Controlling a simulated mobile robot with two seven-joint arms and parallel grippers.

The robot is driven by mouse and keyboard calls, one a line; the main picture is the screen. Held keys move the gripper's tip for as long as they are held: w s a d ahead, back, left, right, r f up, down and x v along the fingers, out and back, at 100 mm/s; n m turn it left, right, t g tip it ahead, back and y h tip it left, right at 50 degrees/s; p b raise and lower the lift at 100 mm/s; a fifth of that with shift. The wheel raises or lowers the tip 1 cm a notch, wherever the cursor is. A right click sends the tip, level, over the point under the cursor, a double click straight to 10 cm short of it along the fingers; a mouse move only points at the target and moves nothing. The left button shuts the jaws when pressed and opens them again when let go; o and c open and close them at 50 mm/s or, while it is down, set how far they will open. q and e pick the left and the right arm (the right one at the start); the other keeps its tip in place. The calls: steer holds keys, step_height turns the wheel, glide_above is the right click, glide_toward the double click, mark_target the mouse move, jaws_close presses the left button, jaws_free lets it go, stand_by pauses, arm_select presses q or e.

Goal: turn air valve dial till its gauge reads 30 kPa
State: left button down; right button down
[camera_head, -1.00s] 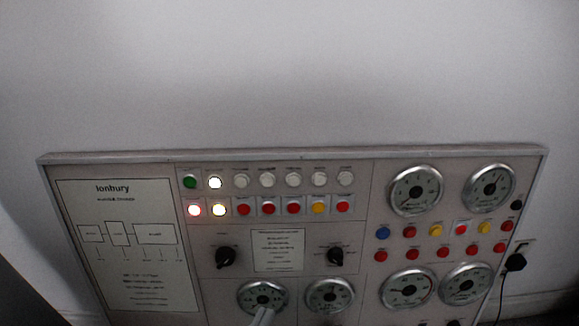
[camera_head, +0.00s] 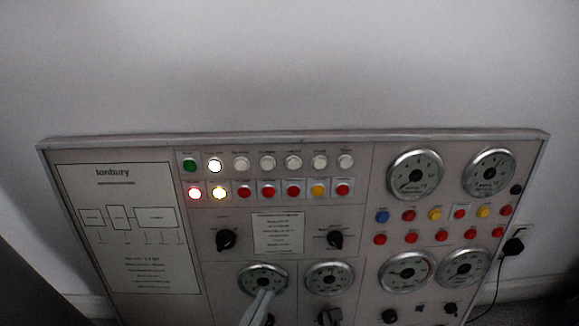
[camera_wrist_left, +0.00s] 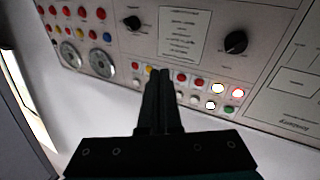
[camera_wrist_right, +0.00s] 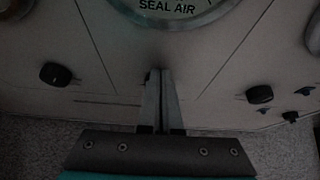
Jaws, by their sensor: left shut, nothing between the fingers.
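A control panel carries two gauges side by side at its lower middle: a left gauge (camera_head: 262,272) and a right gauge (camera_head: 330,277). Their readings are too small to tell. A gauge marked SEAL AIR (camera_wrist_right: 166,8) shows cut off in the right wrist view. My left gripper (camera_head: 265,293) is shut and empty, overlapping the left gauge's lower part; its fingers also show in the left wrist view (camera_wrist_left: 160,72). My right gripper (camera_wrist_right: 158,72) points at the panel just below the SEAL AIR gauge, its fingers close together. Whether they hold a dial there is hidden.
Black knobs sit left (camera_wrist_right: 55,75) and right (camera_wrist_right: 260,93) of my right gripper. Two black selector knobs (camera_head: 226,240) (camera_head: 335,239) and rows of coloured buttons are above. More gauges (camera_head: 405,270) stand at right. A black plug and cable (camera_head: 513,247) are by the panel's right edge.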

steer(key=shift+s+f, duration=0.1)
arm_select(q)
steer(key=shift+w+a+f+g+p, duration=0.3)
steer(key=shift+f+g+p, duration=0.1)
steer(key=shift+g, duration=0.1)
steer(key=shift+w+a+f+m+g+y, duration=0.1)
steer(key=shift+f+m+g+y, duration=0.05)
steer(key=shift+m+g+y, duration=0.15)
arm_select(e)
steer(key=shift+s+f, duration=0.15)
stand_by(0.4)
arm_select(q)
step_height(320, 180, up, 2)
steer(key=shift+p, duration=1.1)
arm_select(e)
steer(key=s, duration=0.1)
steer(key=s+r, duration=0.1)
steer(key=s, duration=0.1)
steer(key=s+r, duration=0.1)
steer(key=s, duration=0.1)
steer(key=shift+s+r, duration=0.2)
